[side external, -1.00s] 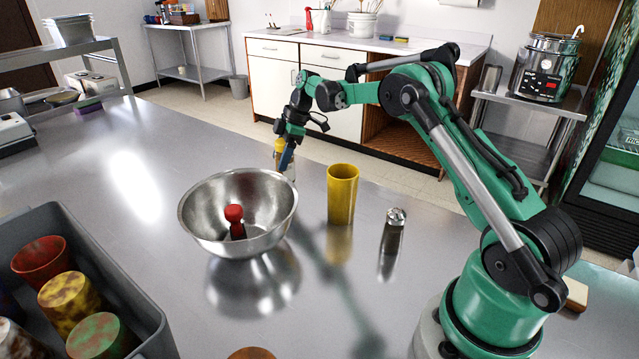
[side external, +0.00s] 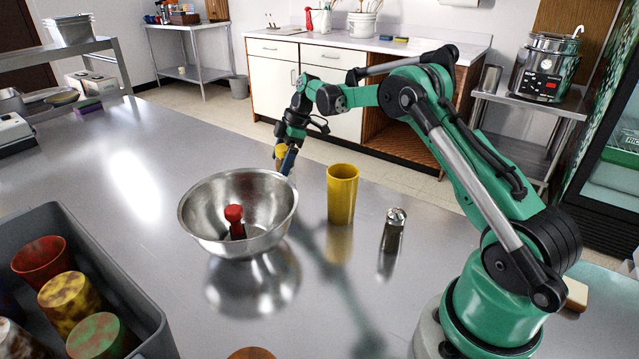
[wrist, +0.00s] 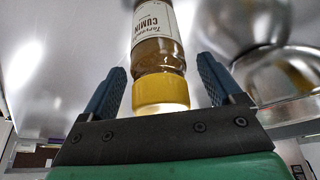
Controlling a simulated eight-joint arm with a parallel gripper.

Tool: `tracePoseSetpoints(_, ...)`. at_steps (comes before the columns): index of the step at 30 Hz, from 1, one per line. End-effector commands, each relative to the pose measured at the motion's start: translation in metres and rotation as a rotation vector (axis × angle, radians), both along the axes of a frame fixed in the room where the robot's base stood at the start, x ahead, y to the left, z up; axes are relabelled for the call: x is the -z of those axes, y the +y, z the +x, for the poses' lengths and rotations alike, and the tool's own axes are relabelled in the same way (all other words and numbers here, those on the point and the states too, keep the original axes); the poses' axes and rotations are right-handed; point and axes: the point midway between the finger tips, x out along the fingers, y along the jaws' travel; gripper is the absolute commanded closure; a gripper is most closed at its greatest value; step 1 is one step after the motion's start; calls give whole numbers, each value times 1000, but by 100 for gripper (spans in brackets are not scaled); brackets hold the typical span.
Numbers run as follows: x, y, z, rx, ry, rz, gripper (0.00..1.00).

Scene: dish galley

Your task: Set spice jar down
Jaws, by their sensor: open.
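The spice jar (wrist: 158,35), labelled cumin and with a yellow cap (wrist: 160,92), is in the wrist view between the two blue fingers of my gripper (wrist: 166,84). The fingers are open, with a visible gap on each side of the cap. In the side external view, the jar's yellow cap (side external: 281,151) shows beside my gripper (side external: 287,162), behind the steel bowl. The jar's lower part is largely hidden there, so I cannot tell whether its base touches the counter.
The steel bowl (side external: 200,222) holds a red-topped item (side external: 234,215). A yellow cup (side external: 342,195) and a metal-topped shaker (side external: 393,231) stand to its right. A grey bin (side external: 110,272) with several cups is front left. The counter's left middle is clear.

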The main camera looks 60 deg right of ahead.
Motion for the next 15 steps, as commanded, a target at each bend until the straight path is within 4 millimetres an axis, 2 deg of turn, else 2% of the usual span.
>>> tracePoseSetpoints(10,-68,-23,-17,3,0,0,14)
tracePoseSetpoints(15,-95,-33,-23,2,0,1,14)
